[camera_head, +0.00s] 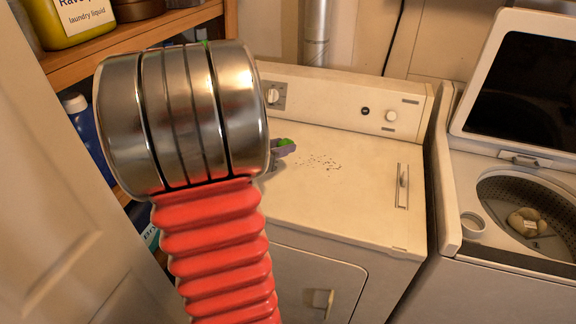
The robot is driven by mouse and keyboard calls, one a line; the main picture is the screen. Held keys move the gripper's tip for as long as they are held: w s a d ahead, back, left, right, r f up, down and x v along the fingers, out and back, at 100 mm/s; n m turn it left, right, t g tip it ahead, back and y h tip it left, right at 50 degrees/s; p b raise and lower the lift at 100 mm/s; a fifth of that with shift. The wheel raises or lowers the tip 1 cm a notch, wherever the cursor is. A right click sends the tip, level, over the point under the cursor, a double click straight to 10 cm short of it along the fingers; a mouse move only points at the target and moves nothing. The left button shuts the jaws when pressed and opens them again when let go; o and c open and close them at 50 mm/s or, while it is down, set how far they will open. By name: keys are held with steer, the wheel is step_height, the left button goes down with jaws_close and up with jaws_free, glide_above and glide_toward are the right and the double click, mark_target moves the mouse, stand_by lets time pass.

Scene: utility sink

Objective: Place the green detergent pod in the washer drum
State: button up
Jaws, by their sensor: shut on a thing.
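My gripper (283,149) shows only in part past the right side of my metal arm joint, over the white dryer top. Pale, rounded items lie inside the drum. Most of the gripper is hidden behind my arm.
The dryer (345,205) stands left of the washer (470,262), with dark specks on its top. The washer's raised lid (520,85) stands behind the drum opening. A wooden shelf (130,45) holds a yellow laundry liquid bottle (75,18) at upper left. A pale door is at left.

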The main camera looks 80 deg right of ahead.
glide_above(281, 179)
steer(key=shift+d+f, duration=0.1)
steer(key=shift+f, duration=2.8)
steer(key=shift+f, duration=2.05)
steer(key=shift+f, duration=0.3)
steer(key=o, duration=1)
steer(key=shift+f, duration=0.2)
steer(key=shift+r, duration=0.15)
steer(key=shift+r, duration=0.2)
steer(key=v, duration=1.2)
steer(key=shift+r, duration=0.1)
